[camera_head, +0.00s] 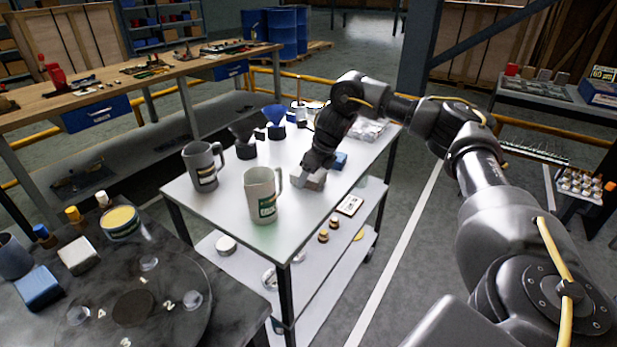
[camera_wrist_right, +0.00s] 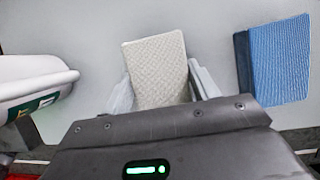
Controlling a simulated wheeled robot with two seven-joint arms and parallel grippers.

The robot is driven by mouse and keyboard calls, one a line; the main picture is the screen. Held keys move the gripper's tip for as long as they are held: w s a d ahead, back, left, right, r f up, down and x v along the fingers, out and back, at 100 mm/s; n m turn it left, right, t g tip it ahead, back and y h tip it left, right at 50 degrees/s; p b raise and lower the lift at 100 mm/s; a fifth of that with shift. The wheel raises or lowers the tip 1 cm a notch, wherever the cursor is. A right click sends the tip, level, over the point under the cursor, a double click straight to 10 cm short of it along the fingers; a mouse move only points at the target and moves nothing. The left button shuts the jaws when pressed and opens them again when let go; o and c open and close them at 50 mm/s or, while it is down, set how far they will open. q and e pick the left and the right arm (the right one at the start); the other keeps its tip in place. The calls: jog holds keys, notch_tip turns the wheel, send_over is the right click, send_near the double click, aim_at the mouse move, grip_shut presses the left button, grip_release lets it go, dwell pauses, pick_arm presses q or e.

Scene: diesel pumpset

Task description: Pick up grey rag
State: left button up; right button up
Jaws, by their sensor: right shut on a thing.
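The grey rag (camera_head: 312,182) is a pale, folded block on the white top of the trolley (camera_head: 225,212). In the right wrist view the grey rag (camera_wrist_right: 157,68) shows its woven, light beige-grey face between the two fingers. My right gripper (camera_head: 308,176) reaches down over it and is shut on it, one finger on each side. Whether the rag is clear of the surface, I cannot tell. My left gripper is not in view.
A folded blue rag (camera_head: 340,160) lies close beside the grey one. A pale jug (camera_head: 262,196) and a dark grey jug (camera_head: 203,167) stand to the left. Funnels (camera_head: 274,118) stand further back. A round dark turntable (camera_head: 165,285) is at lower left.

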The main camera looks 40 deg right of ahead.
jog(key=r, duration=0.3)
jog(key=s+a+r, duration=0.1)
jog(key=shift+r, duration=0.2)
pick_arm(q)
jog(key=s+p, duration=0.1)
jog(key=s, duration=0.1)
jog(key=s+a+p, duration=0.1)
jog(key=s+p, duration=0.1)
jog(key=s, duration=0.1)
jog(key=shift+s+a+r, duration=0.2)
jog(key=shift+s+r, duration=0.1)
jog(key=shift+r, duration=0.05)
pick_arm(e)
jog(key=s+a+r, duration=0.7)
jog(key=s+r, duration=0.1)
jog(key=s, duration=0.2)
jog(key=shift+a, duration=0.25)
jog(key=shift+s+r, duration=0.1)
